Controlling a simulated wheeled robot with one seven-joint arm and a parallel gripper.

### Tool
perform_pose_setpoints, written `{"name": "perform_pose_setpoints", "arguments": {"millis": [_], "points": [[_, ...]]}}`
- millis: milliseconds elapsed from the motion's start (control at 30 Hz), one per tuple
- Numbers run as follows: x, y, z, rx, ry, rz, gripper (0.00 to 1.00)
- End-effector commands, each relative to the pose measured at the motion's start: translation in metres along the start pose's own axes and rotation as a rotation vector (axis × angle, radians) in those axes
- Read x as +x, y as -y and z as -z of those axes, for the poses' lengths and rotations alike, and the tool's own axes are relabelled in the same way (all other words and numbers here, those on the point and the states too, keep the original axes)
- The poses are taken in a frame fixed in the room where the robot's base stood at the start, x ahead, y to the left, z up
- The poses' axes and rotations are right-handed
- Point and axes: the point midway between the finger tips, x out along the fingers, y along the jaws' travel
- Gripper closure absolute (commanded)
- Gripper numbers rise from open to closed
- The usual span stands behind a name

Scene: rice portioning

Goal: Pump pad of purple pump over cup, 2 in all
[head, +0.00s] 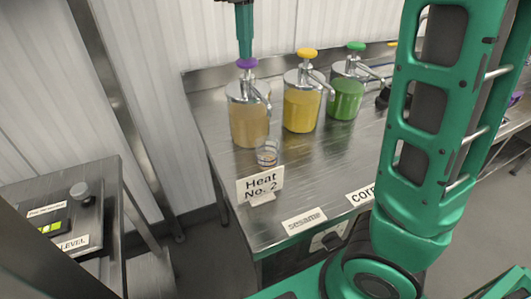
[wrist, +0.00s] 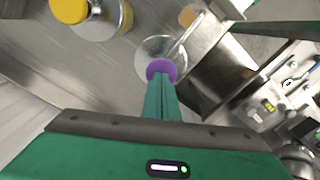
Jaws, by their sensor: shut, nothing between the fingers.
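The purple pump (head: 248,108) stands at the left end of the steel counter, with amber liquid in a clear jar and a purple pad (head: 246,63) on top. The pad also shows in the wrist view (wrist: 160,69). My gripper (head: 244,52) is shut and empty, pointing down just above or on the purple pad; I cannot tell whether it touches. The small clear cup (head: 267,153) stands on the counter in front of the purple pump, below its spout. In the wrist view the cup (wrist: 188,16) shows near the top, by the spout end.
The yellow pump (head: 302,96) and green pump (head: 346,90) stand to the right of the purple one. A "Heat No. 2" sign (head: 260,186) stands in front of the cup. A "sesame" label (head: 304,221) lies near the counter's front edge. A separate steel table (head: 100,185) is at left.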

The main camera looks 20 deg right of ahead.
Motion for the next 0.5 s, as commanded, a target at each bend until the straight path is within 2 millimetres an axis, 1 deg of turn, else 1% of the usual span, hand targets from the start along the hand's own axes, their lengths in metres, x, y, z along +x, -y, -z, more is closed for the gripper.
{"name": "perform_pose_setpoints", "arguments": {"millis": [500], "points": [[0.016, 0.0, 0.001, 0.0, 0.0, 0.0, 1.0]]}}
